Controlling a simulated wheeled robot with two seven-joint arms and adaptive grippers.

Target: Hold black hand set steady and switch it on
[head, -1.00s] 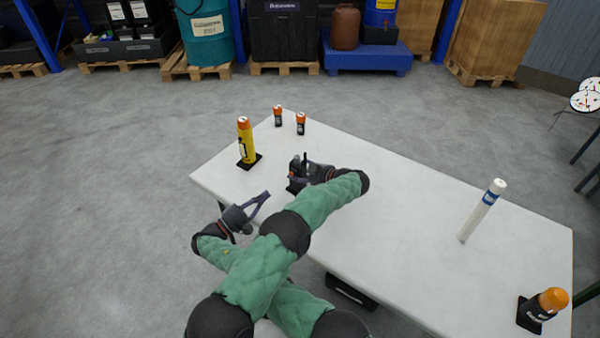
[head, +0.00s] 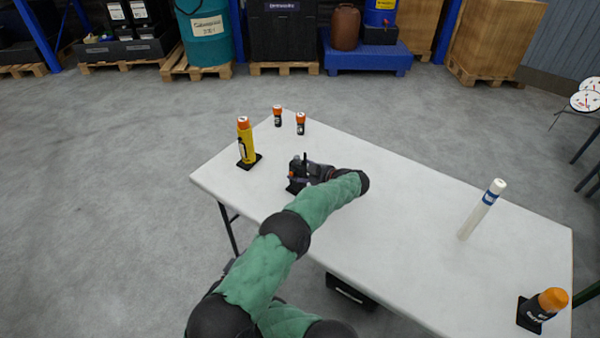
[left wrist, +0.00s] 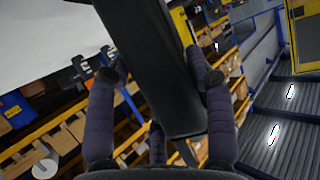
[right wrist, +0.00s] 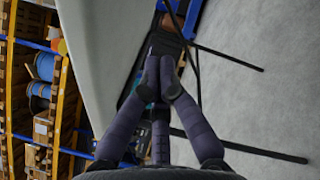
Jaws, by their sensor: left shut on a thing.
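The black hand set (head: 296,166), with a short upright stub and a small orange spot, stands at the table's near left part. My left gripper (head: 314,173) is shut on it from the right. In the left wrist view the hand set (left wrist: 150,65) is a long dark block between the two fingers (left wrist: 155,85). Its switch cannot be made out. My right gripper (right wrist: 160,80) shows in the right wrist view with its fingers together and nothing seen between them, by the table's edge.
The table's middle is clear. A black case (head: 350,292) lies below.

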